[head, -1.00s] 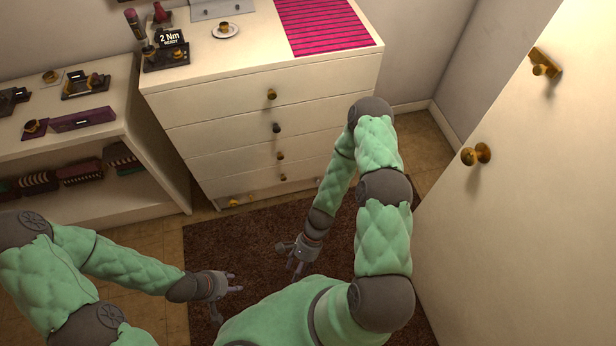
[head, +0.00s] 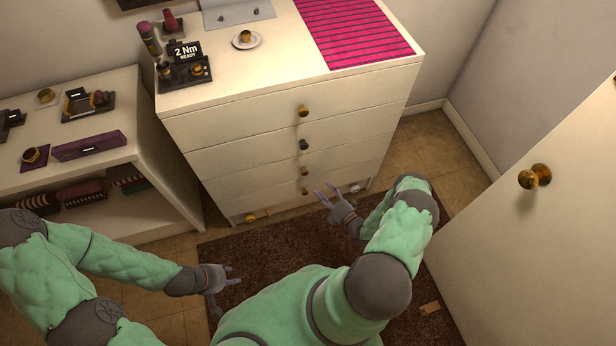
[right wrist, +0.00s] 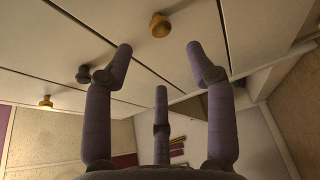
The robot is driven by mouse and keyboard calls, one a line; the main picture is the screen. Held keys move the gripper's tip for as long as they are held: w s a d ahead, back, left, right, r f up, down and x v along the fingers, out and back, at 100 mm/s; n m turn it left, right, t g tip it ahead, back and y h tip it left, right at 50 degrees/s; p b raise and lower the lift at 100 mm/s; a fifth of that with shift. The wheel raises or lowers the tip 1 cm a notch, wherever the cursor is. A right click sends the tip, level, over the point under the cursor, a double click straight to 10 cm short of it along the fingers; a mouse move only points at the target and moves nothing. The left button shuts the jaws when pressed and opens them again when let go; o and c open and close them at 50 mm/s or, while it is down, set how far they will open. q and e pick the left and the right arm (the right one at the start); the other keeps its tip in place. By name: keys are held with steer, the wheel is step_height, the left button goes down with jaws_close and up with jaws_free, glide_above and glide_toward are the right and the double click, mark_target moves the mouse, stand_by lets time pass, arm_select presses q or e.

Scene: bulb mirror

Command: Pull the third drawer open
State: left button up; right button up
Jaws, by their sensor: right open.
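The cream dresser (head: 240,158) has stacked drawers, all looking shut. From the top, its knobs are brass, dark (head: 303,144), then brass on the third drawer (head: 270,180), whose knob (head: 305,171) is small and round. My right gripper (head: 338,195) is open and empty, just in front of the lower drawers, right of that knob and apart from it. The right wrist view shows its spread fingers (right wrist: 160,75) below a brass knob (right wrist: 160,25), with a dark knob (right wrist: 83,73) further left. My left gripper (head: 232,278) is open and empty over the rug.
A low shelf unit (head: 160,195) stands left of the dresser. A pale door or panel with a brass knob (head: 535,176) is at the right. A brown rug (head: 250,255) covers the floor, with a small tan piece (head: 430,309) on it. The dresser top holds small items.

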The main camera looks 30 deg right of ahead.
mark_target(306, 174)
steer(key=w, duration=0.3)
steer(key=w+a+b, duration=0.1)
steer(key=w, duration=0.2)
steer(key=w+b, duration=0.1)
steer(key=w, duration=0.2)
steer(key=shift+w+a, duration=0.35)
steer(key=shift+w, duration=0.05)
steer(key=shift+s, duration=0.1)
jaws_close()
